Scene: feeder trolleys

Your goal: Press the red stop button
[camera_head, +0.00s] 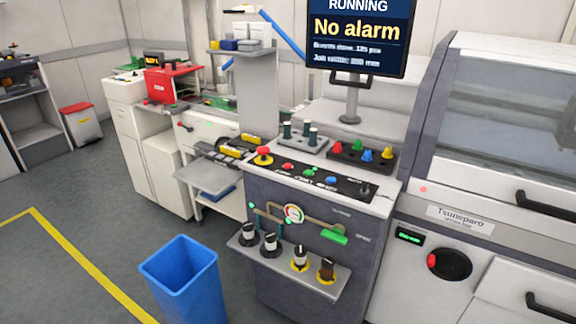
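A grey control console (268,215) stands in the middle with a black sloped button panel (346,187) on top. A red mushroom button (264,153) on a yellow base sits at the panel's left end. A smaller flat red button (288,167) is to its right, followed by a green button (309,174) and a blue button (331,180). The panel's labels are too small to read surely, so I cannot tell which red one is marked stop. Neither of my grippers is in view.
A monitor (357,30) above the console reads "RUNNING, No alarm". A shelf (322,286) with several knobs juts from the console's front. A blue bin (185,280) stands on the floor at front left. A large machine (462,220) with a red-black rotary switch (449,264) stands right.

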